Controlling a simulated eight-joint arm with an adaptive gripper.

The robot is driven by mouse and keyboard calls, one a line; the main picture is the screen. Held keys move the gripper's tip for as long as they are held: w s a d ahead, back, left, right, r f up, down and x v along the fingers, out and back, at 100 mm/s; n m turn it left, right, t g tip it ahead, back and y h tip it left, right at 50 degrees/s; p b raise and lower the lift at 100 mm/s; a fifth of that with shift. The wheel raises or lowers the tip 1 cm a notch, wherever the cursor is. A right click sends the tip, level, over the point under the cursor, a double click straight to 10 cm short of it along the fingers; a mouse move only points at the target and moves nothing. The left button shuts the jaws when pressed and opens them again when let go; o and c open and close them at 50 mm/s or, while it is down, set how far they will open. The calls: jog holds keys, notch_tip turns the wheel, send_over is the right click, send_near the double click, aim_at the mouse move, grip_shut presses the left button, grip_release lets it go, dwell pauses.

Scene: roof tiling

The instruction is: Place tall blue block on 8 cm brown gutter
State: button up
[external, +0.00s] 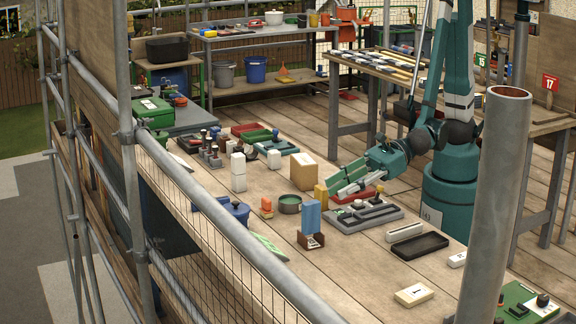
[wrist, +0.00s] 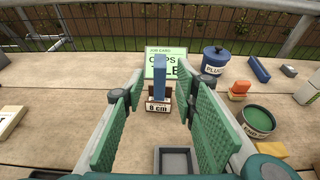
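The tall blue block (external: 311,217) stands upright at the brown gutter (external: 312,241) on the wooden deck. In the wrist view the blue block (wrist: 160,82) rises from the brown gutter (wrist: 158,107), whose front label reads 8 cm. The block's lower end is hidden by the gutter's front, so I cannot tell exactly how it is seated. My gripper (wrist: 164,98) is open and empty, with its green pads spread to either side of the block in the picture. In the external view my gripper (external: 345,190) is behind and to the right of the block, apart from it.
A grey tray of dark parts (external: 364,216) lies right of the gutter. A blue pot (wrist: 215,60), an orange block (wrist: 239,87) and a green round tin (wrist: 257,120) stand nearby. A job card (wrist: 172,68) is behind the block.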

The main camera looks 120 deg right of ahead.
jog(key=shift+v, duration=0.9)
jog(key=s+d+r+m+g+h, duration=0.1)
jog(key=s+d+r+m+g, duration=0.15)
jog(key=d+m, duration=0.55)
jog(key=s+d+r+m+g+h, duration=0.15)
jog(key=s+d+m, duration=0.35)
jog(key=m, duration=0.5)
jog(key=s+d+r+m+g+y, duration=0.1)
jog(key=s+d+m, duration=0.1)
jog(key=s+m, duration=0.5)
jog(key=s+d+r+m+g+y, duration=0.1)
jog(key=s+d+r+m+g, duration=0.1)
jog(key=s+m, duration=0.6)
jog(key=d+m, duration=0.1)
jog(key=m, duration=0.2)
jog(key=shift+g, duration=0.3)
